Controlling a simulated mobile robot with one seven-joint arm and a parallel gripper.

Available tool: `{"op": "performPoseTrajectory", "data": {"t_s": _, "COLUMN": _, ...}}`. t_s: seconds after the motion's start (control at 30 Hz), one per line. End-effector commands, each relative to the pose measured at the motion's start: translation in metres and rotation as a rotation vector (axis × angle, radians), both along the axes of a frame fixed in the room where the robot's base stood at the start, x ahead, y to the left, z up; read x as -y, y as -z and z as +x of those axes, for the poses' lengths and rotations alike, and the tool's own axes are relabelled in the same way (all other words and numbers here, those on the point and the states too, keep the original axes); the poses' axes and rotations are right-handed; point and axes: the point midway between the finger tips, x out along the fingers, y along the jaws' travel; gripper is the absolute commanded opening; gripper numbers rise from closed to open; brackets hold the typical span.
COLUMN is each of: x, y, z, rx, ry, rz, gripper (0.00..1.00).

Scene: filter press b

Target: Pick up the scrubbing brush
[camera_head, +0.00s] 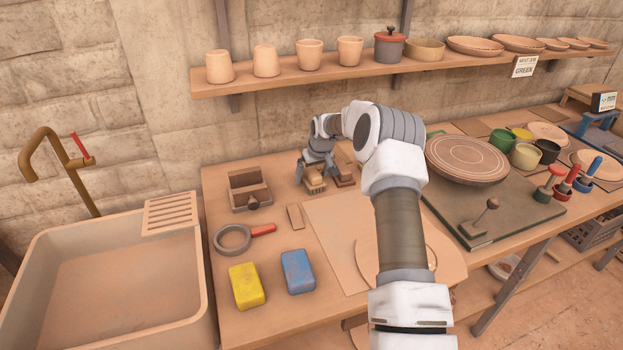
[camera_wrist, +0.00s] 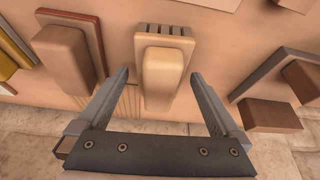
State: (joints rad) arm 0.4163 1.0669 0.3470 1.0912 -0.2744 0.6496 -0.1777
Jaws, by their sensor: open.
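The scrubbing brush (camera_head: 314,183) looks like a pale wooden block and lies on the worktable near the back wall. In the wrist view, the brush (camera_wrist: 163,75) shows a rounded top, with a row of slots or bristles along its far edge. My gripper (camera_head: 315,168) points down over it, fingers spread. In the wrist view the open fingers of my gripper (camera_wrist: 160,76) lie on either side of the brush, with a gap to each side. Whether the fingertips reach down beside it is hard to tell. The fingers partly hide it in the head view.
A brown block with a reddish base (camera_wrist: 70,55) lies close on one side of the brush. A wooden box-like tool (camera_head: 249,188) lies on the other. A yellow sponge (camera_head: 246,287) and a blue sponge (camera_head: 297,271) lie nearer. A shelf (camera_head: 290,81) with pots hangs above.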

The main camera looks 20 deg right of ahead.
Motion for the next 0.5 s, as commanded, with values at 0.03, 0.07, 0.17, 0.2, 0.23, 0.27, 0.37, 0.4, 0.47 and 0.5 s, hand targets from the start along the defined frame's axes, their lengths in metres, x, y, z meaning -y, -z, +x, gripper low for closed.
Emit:
{"op": "performPoseTrajectory", "data": {"t_s": 0.03, "x": 0.0000, "y": -0.0002, "z": 0.0000, "rx": 0.000, "ry": 0.000, "rz": 0.000, "gripper": 1.00}}
{"op": "performPoseTrajectory", "data": {"t_s": 0.07, "x": -0.0001, "y": -0.0002, "z": 0.0000, "rx": 0.000, "ry": 0.000, "rz": 0.000, "gripper": 0.96}}
{"op": "performPoseTrajectory", "data": {"t_s": 0.17, "x": -0.0001, "y": -0.0003, "z": 0.0000, "rx": 0.000, "ry": 0.000, "rz": 0.000, "gripper": 0.78}}
{"op": "performPoseTrajectory", "data": {"t_s": 0.2, "x": -0.0001, "y": -0.0004, "z": -0.0001, "rx": 0.000, "ry": 0.000, "rz": 0.000, "gripper": 0.71}}
{"op": "performPoseTrajectory", "data": {"t_s": 0.23, "x": -0.0001, "y": -0.0004, "z": -0.0001, "rx": 0.000, "ry": 0.000, "rz": 0.000, "gripper": 0.66}}
{"op": "performPoseTrajectory", "data": {"t_s": 0.27, "x": -0.0001, "y": -0.0004, "z": -0.0001, "rx": 0.000, "ry": 0.000, "rz": 0.000, "gripper": 0.60}}
{"op": "performPoseTrajectory", "data": {"t_s": 0.37, "x": -0.0001, "y": -0.0005, "z": -0.0001, "rx": 0.000, "ry": 0.000, "rz": 0.000, "gripper": 0.42}}
{"op": "performPoseTrajectory", "data": {"t_s": 0.4, "x": -0.0001, "y": -0.0005, "z": -0.0001, "rx": 0.000, "ry": 0.000, "rz": 0.000, "gripper": 0.35}}
{"op": "performPoseTrajectory", "data": {"t_s": 0.47, "x": -0.0001, "y": -0.0005, "z": -0.0001, "rx": 0.000, "ry": 0.000, "rz": 0.000, "gripper": 0.24}}
{"op": "performPoseTrajectory", "data": {"t_s": 0.5, "x": -0.0001, "y": -0.0006, "z": -0.0001, "rx": 0.000, "ry": 0.000, "rz": 0.000, "gripper": 0.17}}
